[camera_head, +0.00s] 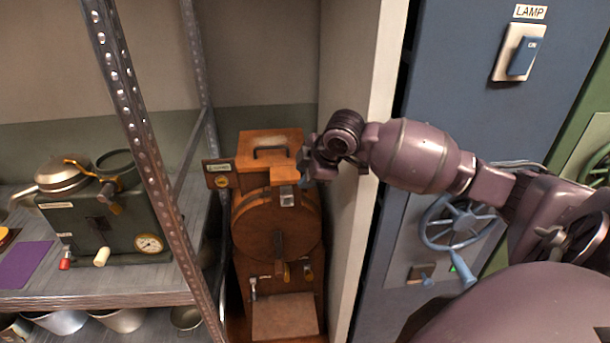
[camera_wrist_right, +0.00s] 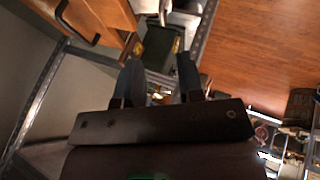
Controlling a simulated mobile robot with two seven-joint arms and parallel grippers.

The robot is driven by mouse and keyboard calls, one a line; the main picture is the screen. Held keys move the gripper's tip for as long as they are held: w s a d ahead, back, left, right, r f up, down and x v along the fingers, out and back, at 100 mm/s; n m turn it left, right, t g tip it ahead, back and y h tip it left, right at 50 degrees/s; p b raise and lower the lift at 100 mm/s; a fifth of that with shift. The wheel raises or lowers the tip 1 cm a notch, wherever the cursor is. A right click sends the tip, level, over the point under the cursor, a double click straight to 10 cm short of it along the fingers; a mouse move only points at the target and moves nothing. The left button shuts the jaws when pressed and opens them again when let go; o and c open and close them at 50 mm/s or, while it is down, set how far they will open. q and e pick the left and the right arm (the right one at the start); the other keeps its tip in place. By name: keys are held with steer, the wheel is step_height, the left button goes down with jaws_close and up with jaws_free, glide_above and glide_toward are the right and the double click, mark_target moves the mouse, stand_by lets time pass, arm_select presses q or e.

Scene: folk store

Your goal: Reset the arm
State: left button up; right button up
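My right arm comes in from the right in the head view, raised and stretched across the front of the blue panel. Its dark purple right gripper (camera_head: 312,168) is in front of the upper right of the wooden machine. In the right wrist view the two fingers of the right gripper (camera_wrist_right: 160,72) stand apart with nothing held between them. A dark green object (camera_wrist_right: 160,48) shows beyond the gap. My left gripper is in neither view.
The wooden machine (camera_head: 278,225) stands between a metal shelf (camera_head: 150,285) and a pale wall edge (camera_head: 360,130). The shelf holds a green device (camera_head: 105,225) with a gauge. The blue panel (camera_head: 465,110) carries a lamp switch (camera_head: 522,57) and a blue handwheel (camera_head: 460,222). Wooden floor (camera_wrist_right: 265,50) is clear in the wrist view.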

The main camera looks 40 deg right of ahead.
stand_by(0.7)
steer(key=w+a+r+m+t, duration=0.2)
steer(key=w+t, duration=0.3)
steer(key=s+a+f+m+t+y, duration=0.2)
steer(key=s+a+f+m, duration=0.15)
steer(key=f, duration=0.45)
steer(key=s+a+f+m+g+h+b, duration=0.1)
steer(key=s+a+f+m, duration=0.1)
steer(key=s+f, duration=0.9)
steer(key=s+a+f+m+h+b, duration=0.1)
steer(key=s+a+f+m+h, duration=0.1)
steer(key=s+f, duration=0.9)
steer(key=shift+s+a+m+g+h, duration=0.35)
steer(key=shift+s+a+m, duration=0.3)
steer(key=shift+s+m, duration=0.4)
steer(key=shift+w, duration=0.15)
